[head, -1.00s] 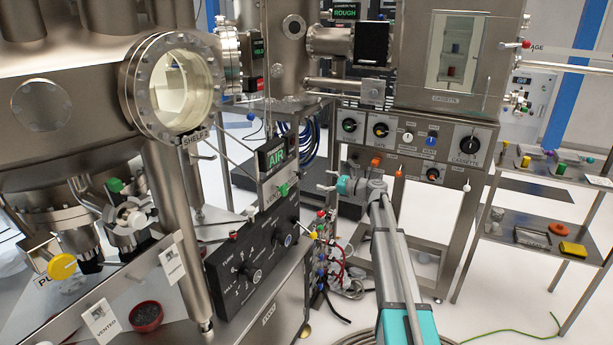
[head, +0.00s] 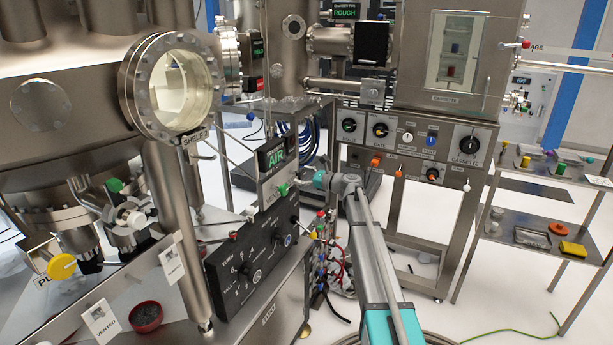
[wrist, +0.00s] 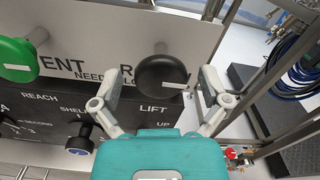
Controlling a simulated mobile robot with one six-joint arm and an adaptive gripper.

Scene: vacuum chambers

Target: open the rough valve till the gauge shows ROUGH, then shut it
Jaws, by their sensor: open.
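In the wrist view a round black knob (wrist: 162,75) stands out from a pale plate, over a label starting with R and partly covered by it. My gripper (wrist: 160,70) is open, with one finger on each side of this knob; contact cannot be told. In the head view my gripper (head: 303,184) is at the plate below a small display (head: 272,155) reading AIR in green. The black knob cannot be made out there. Another display (head: 345,13), higher up, reads ROUGH.
A green knob (wrist: 17,60) by the VENT label sits left of my gripper. Below is a black panel (head: 250,262) with several knobs, one (wrist: 80,140) close to my left finger. Cables (wrist: 298,72) and a dark platform lie to the right.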

